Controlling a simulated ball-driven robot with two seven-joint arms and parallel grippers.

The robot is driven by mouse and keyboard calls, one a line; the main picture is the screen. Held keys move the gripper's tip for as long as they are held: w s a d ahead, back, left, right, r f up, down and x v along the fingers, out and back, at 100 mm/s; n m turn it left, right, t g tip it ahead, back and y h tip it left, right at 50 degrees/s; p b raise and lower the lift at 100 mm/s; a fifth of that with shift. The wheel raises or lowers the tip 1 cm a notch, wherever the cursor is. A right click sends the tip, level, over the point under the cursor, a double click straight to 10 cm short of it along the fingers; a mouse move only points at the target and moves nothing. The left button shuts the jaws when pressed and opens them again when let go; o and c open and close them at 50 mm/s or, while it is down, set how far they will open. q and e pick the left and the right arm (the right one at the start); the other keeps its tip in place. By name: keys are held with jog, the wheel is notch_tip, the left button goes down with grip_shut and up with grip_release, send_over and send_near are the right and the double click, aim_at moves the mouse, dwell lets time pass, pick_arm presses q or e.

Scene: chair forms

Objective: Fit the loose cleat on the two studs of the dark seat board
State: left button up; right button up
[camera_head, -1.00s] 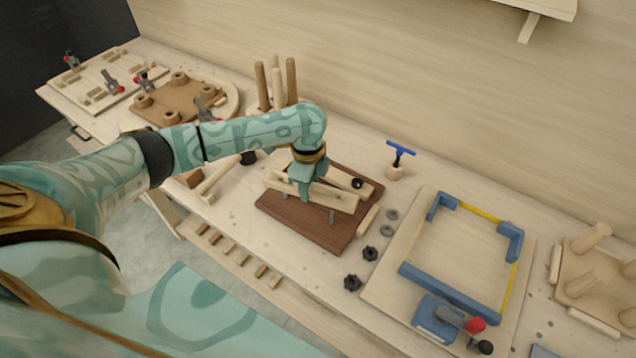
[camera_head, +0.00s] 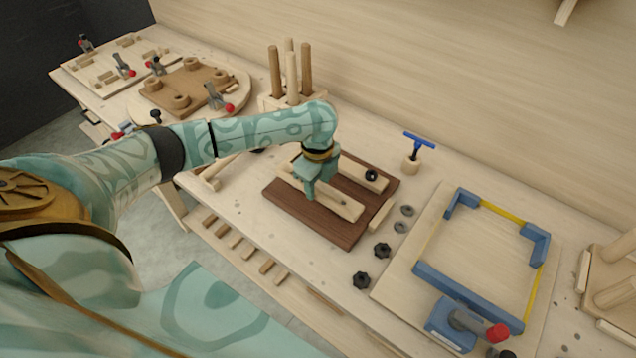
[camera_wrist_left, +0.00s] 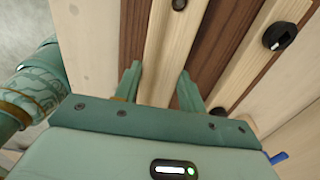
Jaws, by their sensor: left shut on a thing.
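The dark brown seat board (camera_head: 296,207) lies on the bench; it also shows in the wrist view (camera_wrist_left: 216,45). The loose cleat (camera_head: 344,207), a pale wooden bar, lies low along the board, apparently on it. My left gripper (camera_head: 309,192) is shut on its middle from above. In the wrist view the cleat (camera_wrist_left: 163,50) runs between the two fingers (camera_wrist_left: 160,88). A small dark, light-tipped piece (camera_wrist_left: 178,4) shows at the cleat's top face, perhaps a stud end. The other stud is hidden. My right gripper is out of view.
A second pale cleat with a black knob (camera_head: 371,175) lies parallel on the board. Black knobs (camera_head: 382,250), grey washers (camera_head: 407,211), a small pale bar (camera_head: 382,214) and a blue T-handle tool (camera_head: 418,142) stand to the right, before a blue-cornered frame (camera_head: 465,305).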

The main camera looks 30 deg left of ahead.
pick_arm(q)
jog(key=shift+f+b, duration=0.6)
jog(key=shift+f, duration=1)
jog(key=shift+f, duration=0.3)
jog(key=o, duration=1.1)
jog(key=shift+o, duration=0.2)
notch_tip(320, 180, up, 16)
jog(key=p, duration=0.5)
jog(key=shift+r, duration=0.15)
